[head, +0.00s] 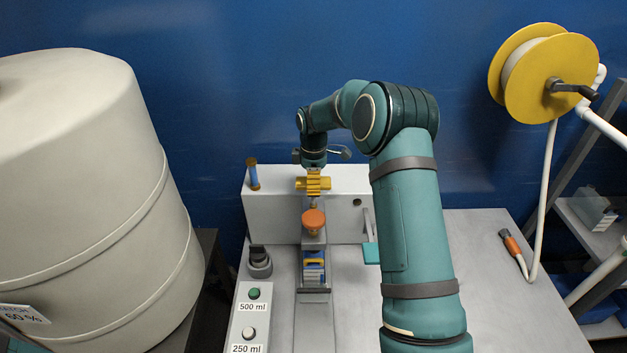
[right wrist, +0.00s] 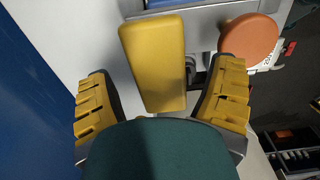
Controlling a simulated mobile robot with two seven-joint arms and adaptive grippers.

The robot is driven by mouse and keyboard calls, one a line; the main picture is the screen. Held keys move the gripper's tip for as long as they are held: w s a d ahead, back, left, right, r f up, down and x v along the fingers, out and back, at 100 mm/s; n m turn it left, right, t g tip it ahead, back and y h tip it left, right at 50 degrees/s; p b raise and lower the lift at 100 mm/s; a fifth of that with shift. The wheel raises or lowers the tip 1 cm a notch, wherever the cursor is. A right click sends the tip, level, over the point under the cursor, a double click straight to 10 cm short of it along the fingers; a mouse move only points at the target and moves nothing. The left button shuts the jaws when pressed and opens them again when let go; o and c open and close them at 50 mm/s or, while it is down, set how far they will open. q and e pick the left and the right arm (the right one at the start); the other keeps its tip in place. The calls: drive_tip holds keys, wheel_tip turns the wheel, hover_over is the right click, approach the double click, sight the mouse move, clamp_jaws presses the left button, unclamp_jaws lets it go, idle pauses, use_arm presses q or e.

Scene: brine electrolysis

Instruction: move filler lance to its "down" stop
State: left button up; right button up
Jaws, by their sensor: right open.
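The filler lance's yellow bar handle (head: 327,184) crosses behind a ribbed finger of my right gripper (head: 313,184), in front of the white housing. In the right wrist view, the yellow handle (right wrist: 152,62) lies between the two spread yellow fingers of the right gripper (right wrist: 165,80), with a gap on each side. The right gripper is open and around the handle, not shut on it. An orange round piece (head: 314,222) is just below the gripper; it also shows in the right wrist view (right wrist: 250,37). The lance's tip is hidden. My left gripper is not in view.
A white housing (head: 270,212) stands at the back of the bench. A panel with 500 ml and 250 ml buttons (head: 247,320) is at the front left. A large beige tank (head: 90,190) fills the left. A yellow hose reel (head: 545,75) hangs at the upper right. Bench space at the right is mostly clear.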

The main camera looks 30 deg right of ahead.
drive_tip(key=c, duration=1.3)
wheel_tip(320, 180, down, 5)
drive_tip(key=b, duration=0.2)
drive_tip(key=shift+b, duration=0.3)
drive_tip(key=shift+r, duration=0.15)
drive_tip(key=o, duration=1.3)
wheel_tip(320, 180, up, 12)
drive_tip(key=shift+r, duration=0.1)
